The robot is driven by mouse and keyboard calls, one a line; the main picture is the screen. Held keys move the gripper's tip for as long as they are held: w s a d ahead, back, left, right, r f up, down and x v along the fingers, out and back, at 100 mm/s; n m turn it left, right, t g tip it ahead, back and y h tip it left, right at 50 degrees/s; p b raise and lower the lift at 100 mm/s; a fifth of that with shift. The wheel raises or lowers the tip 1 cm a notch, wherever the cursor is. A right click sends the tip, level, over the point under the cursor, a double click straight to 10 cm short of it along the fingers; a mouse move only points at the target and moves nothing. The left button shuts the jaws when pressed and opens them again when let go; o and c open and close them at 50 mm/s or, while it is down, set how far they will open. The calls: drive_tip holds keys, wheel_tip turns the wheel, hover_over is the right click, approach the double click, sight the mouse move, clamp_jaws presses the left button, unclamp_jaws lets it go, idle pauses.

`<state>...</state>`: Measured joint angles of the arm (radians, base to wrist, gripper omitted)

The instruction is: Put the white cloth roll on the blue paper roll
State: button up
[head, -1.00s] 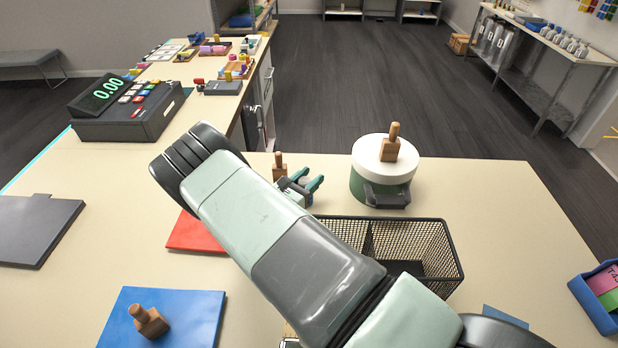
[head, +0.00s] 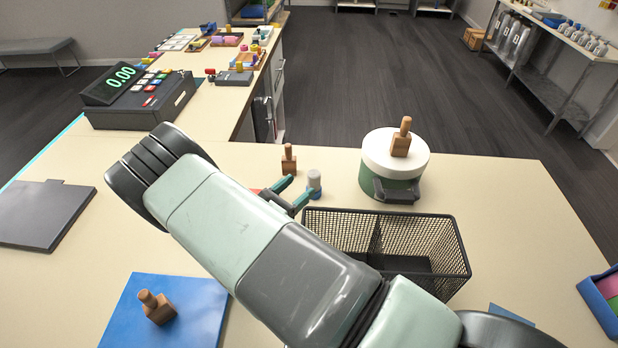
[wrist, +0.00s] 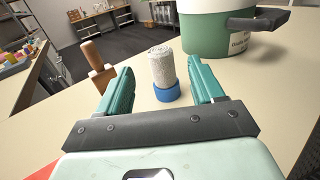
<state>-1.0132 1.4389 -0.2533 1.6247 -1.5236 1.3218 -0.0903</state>
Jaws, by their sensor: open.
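The white cloth roll (head: 314,177) stands upright on top of the blue paper roll (head: 314,193), just beyond my fingertips. In the wrist view the white cloth roll (wrist: 161,66) and the short blue paper roll (wrist: 167,94) under it show ahead, in line with the gap between the fingers. My gripper (head: 301,185) is open, with one finger to each side in the wrist view (wrist: 160,75). I see no finger touching either roll. My arm hides part of the counter.
A wooden-handled block (head: 289,160) stands behind my gripper. A green and white drum (head: 384,180) with another wooden-handled block (head: 401,138) on top is to the right. A black mesh basket (head: 455,262) is near my arm. The blue pad (head: 205,305) holds another handled block.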

drive_tip(key=shift+v, duration=1.35)
drive_tip(key=s+d+r+m+g, duration=0.2)
drive_tip(key=d+r+m+g, duration=0.5)
drive_tip(key=r, duration=0.5)
drive_tip(key=s+d+r+m+g, duration=0.2)
drive_tip(key=d+r+m+g, duration=0.4)
drive_tip(key=d+r+m, duration=0.4)
drive_tip(key=s+d+r+m+t+y, duration=0.2)
drive_tip(key=s+r+m+y, duration=0.3)
drive_tip(key=s+r, duration=0.3)
drive_tip(key=s+d+r+m+t+y, duration=0.1)
drive_tip(key=s+r+m+y, duration=0.4)
drive_tip(key=s+r, duration=0.4)
drive_tip(key=s+m, duration=0.1)
drive_tip(key=s, duration=0.2)
drive_tip(key=shift+s+d+m+t, duration=0.3)
drive_tip(key=shift+s+d+t, duration=0.1)
